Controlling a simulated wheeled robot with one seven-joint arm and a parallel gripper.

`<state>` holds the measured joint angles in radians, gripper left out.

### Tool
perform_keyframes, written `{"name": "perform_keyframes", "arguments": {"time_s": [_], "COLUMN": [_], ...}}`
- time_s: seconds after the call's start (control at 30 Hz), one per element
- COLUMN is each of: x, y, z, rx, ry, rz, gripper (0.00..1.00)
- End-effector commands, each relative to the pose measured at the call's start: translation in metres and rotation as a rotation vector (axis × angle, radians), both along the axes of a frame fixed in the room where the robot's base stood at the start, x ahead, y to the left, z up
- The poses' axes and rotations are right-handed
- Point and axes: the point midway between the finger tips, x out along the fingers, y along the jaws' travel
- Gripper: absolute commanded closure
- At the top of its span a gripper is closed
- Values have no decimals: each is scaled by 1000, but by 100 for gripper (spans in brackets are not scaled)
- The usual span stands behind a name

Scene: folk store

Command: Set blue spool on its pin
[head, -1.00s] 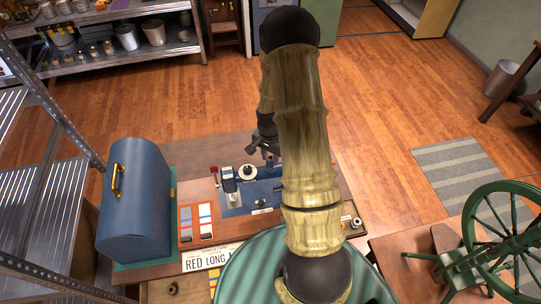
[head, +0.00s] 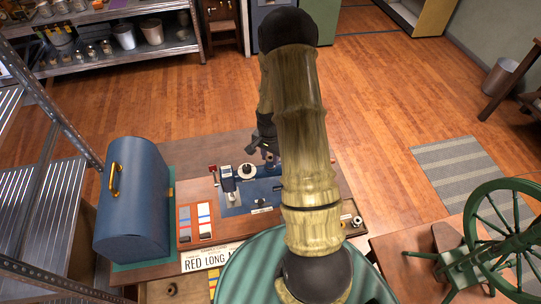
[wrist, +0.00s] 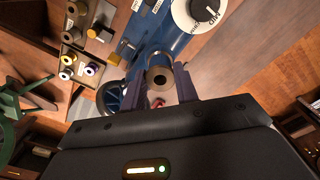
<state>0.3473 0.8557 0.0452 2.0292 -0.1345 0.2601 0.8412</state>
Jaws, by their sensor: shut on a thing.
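My gripper (wrist: 160,88) is shut on a spool (wrist: 159,76), seen end-on in the wrist view, with a tan end face and a dark centre hole. Its thread colour is hard to tell there. A small red patch shows just below it between the fingers. The gripper holds it over or beside a blue sewing machine bed (wrist: 165,40); the exact gap is unclear. In the head view my gripper (head: 264,149) is partly behind my arm, beyond the blue machine base (head: 240,204), and the spool is not clear. I cannot make out the pin for certain.
A white dial with a black knob (wrist: 207,10) stands close to the gripper. A wooden tray (wrist: 96,57) of several spools lies left in the wrist view. In the head view, a domed blue case (head: 135,205) stands left on the table and a green spinning wheel (head: 500,235) right.

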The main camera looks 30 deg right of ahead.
Motion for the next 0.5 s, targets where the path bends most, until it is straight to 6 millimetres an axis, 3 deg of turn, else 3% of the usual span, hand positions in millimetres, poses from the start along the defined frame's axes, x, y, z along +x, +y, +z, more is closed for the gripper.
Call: {"name": "perform_keyframes", "arguments": {"time_s": [0.2,0.23,0.33,0.5], "x": [1,1,1,1], "y": [2,2,2,2], "z": [0,0,0,0], "rx": [0,0,0,0], "ry": [0,0,0,0], "rz": [3,3,3,3], "gripper": [83,66,47,45]}}
